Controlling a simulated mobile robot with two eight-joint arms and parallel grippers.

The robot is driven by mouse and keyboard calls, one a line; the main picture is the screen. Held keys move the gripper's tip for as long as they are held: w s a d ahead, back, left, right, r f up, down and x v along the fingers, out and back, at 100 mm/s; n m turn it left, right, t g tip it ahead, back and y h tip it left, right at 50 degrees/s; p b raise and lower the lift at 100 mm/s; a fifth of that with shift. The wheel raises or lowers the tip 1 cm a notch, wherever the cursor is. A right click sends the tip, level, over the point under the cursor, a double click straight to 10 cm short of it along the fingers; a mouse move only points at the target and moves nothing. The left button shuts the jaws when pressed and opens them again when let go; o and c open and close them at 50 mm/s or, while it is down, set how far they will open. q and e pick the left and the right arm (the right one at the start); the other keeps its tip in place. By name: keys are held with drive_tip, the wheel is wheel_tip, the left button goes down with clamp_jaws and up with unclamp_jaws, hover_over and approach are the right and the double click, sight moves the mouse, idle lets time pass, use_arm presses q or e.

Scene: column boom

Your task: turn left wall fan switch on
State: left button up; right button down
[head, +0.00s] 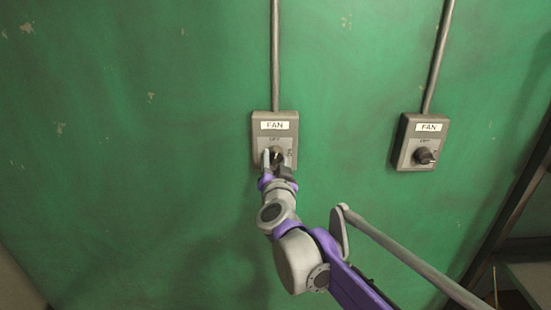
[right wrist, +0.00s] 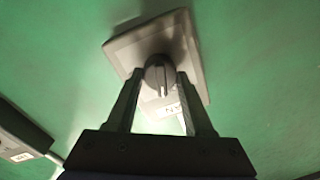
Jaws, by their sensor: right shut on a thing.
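The left wall fan switch (head: 275,124) is a grey box with a white FAN label on the green wall, straight ahead in the head view. My right gripper (head: 273,158) is at its lower half and shut on the round dark knob. In the right wrist view the knob (right wrist: 159,73) sits between the two fingertips of my right gripper (right wrist: 158,82), and the grey switch plate (right wrist: 125,45) lies behind it. In the head view the fingers partly hide the knob, and its exact setting is not readable. My left gripper is not in view.
A second FAN switch (head: 421,142) with a black knob is on the wall to the right; it also shows at the left edge of the right wrist view (right wrist: 20,135). Conduits (head: 275,55) run up from both boxes. A dark post (head: 510,205) stands at the right edge.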

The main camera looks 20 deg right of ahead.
drive_tip(key=m+p, duration=0.2)
drive_tip(key=m, duration=0.5)
drive_tip(key=shift+m, duration=0.3)
drive_tip(key=m+p, duration=0.1)
drive_tip(key=m, duration=0.3)
drive_tip(key=shift+m+h+p, duration=0.3)
drive_tip(key=shift+h+p, duration=0.05)
drive_tip(key=shift+h, duration=0.05)
drive_tip(key=shift+f+m+p, duration=0.1)
drive_tip(key=shift+m+p, duration=0.35)
drive_tip(key=shift+m, duration=1.15)
drive_tip(key=shift+c, duration=1.4)
unclamp_jaws()
drive_tip(key=shift+s+a, duration=0.1)
